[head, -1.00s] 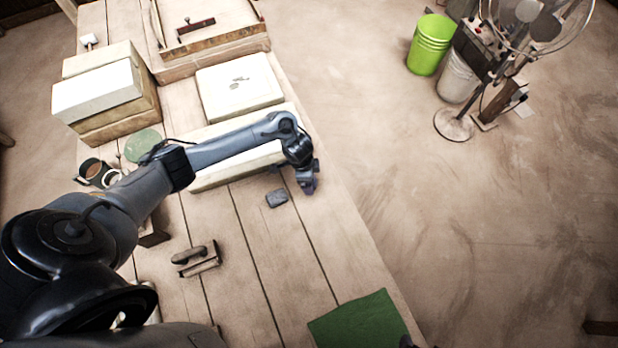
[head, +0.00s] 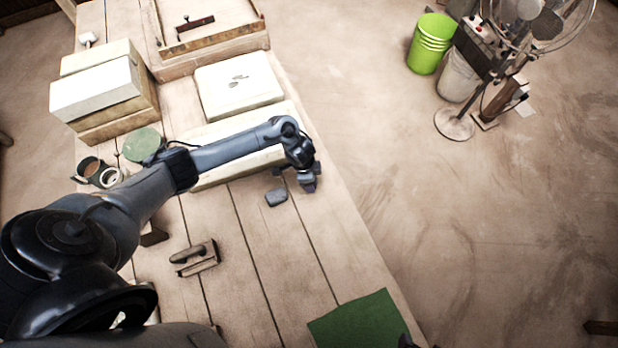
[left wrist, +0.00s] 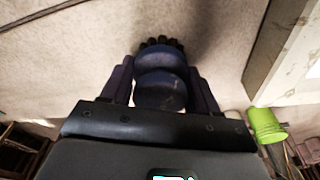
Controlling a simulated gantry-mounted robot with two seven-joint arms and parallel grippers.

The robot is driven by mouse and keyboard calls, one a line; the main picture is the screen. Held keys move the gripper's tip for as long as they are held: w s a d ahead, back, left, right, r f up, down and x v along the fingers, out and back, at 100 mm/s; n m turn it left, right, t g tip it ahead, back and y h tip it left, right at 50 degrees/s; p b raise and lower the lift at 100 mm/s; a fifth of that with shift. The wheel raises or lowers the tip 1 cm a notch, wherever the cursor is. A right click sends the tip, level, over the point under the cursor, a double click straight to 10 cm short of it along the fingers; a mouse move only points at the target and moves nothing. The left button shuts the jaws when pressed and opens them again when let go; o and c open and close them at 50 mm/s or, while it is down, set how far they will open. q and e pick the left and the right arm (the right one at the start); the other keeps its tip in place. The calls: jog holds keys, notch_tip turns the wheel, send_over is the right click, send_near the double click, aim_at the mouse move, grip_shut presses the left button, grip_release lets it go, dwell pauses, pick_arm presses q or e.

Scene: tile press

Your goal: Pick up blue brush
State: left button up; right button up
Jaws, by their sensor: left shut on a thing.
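The blue brush (left wrist: 160,85) shows in the left wrist view as a dark blue rounded body with dark tufts at its far end. It sits between the two fingers of my left gripper (left wrist: 160,92), which is shut on it. In the head view my left gripper (head: 308,183) is over the right side of the plank table, beside a white slab. The brush is mostly hidden there by the gripper; only a small purplish-blue bit shows at the tip. My right gripper is not clearly in view.
A grey block (head: 276,197) lies just left of the gripper on the table (head: 240,235). A wooden-handled float (head: 195,257) and a green cloth (head: 360,322) lie nearer. White slabs (head: 240,84) are behind. A green bucket (head: 430,44) stands on the floor at right.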

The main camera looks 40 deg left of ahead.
pick_arm(q)
jog(key=shift+r+p, duration=0.3)
jog(key=shift+r, duration=0.45)
notch_tip(320, 180, up, 3)
jog(key=shift+f+p, duration=0.2)
jog(key=shift+p, duration=0.25)
jog(key=s+d+r+p, duration=0.3)
jog(key=d+r, duration=0.4)
jog(key=d, duration=0.4)
jog(key=shift+s+p, duration=0.25)
jog(key=shift+p, duration=0.1)
jog(key=shift+d, duration=0.1)
jog(key=o, duration=0.5)
jog(key=c, duration=0.4)
jog(key=shift+o, duration=0.2)
